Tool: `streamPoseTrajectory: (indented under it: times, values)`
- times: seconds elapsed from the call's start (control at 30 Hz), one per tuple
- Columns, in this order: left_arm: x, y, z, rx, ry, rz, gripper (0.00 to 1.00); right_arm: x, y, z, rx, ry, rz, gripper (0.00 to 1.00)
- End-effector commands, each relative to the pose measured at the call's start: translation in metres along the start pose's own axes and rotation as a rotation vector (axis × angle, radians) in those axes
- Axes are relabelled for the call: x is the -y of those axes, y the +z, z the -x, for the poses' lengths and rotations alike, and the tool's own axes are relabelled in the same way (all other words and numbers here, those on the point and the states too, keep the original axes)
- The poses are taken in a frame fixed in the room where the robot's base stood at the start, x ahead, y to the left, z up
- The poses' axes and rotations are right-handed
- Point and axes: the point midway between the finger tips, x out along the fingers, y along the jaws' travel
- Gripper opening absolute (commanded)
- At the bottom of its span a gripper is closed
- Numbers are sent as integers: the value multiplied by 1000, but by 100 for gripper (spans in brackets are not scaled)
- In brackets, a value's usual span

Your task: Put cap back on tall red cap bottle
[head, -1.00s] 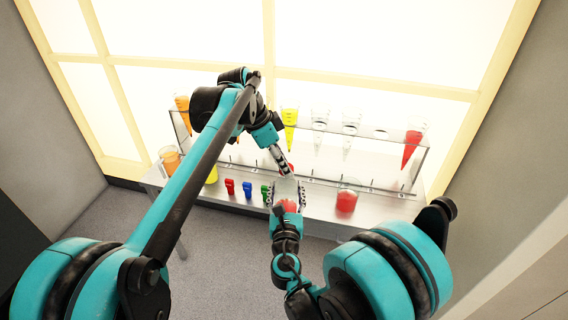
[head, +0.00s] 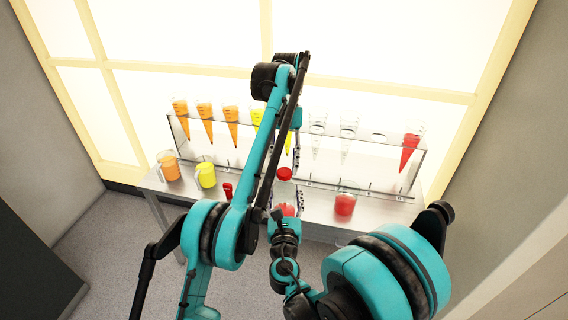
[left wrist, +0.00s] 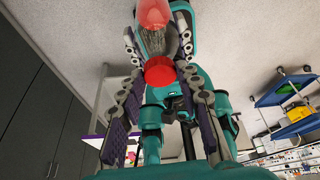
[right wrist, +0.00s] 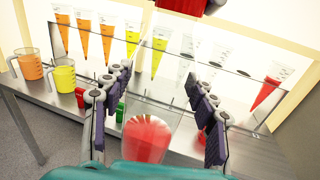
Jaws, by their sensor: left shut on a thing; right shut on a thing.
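The red cap (head: 284,173) is held in my left gripper (left wrist: 160,78), which is shut on it; the cap also shows in the left wrist view (left wrist: 158,70). My left gripper comes down from above, partly hidden by my arm in the head view. The clear bottle with red liquid (head: 285,209) stands between the fingers of my right gripper (right wrist: 152,108), which is shut on it. The bottle's red lower part also shows in the right wrist view (right wrist: 147,138). The cap is above the bottle and looks apart from it in the right wrist view.
A clear rack (head: 345,165) behind holds several cone-shaped tubes, some orange, yellow, red or empty. On the metal table (head: 325,220) stand an orange jug (head: 169,166), a yellow jug (head: 206,175), a red-filled beaker (head: 345,203) and small coloured clips.

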Motion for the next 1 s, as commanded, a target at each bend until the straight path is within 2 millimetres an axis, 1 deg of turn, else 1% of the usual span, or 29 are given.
streamPoseTrajectory:
  times: [0.1,0.13,0.17,0.2,0.43,0.5,0.63,0.77,0.87,1.0]
  values:
    - [0,1,0,2,-1,2,25,0,0,0,0,-1,0,0]
    - [0,1,0,2,-1,2,36,0,0,0,0,-1,0,0]
    - [0,1,0,2,-1,3,44,0,0,0,0,-1,0,0]
    - [0,1,0,2,-1,3,55,0,0,0,0,-1,0,0]
    - [0,0,0,2,-2,3,55,0,0,0,0,0,0,0]
    - [0,0,0,2,-2,7,53,0,0,0,0,0,0,0]
    - [0,0,2,10,-2,79,53,0,0,0,0,0,0,0]
    - [0,-2,5,28,-6,285,53,0,0,0,0,0,0,0]
    - [1,-4,9,50,-15,518,53,0,0,0,0,0,0,0]
    - [1,-7,15,80,-38,873,53,0,0,0,0,0,0,0]
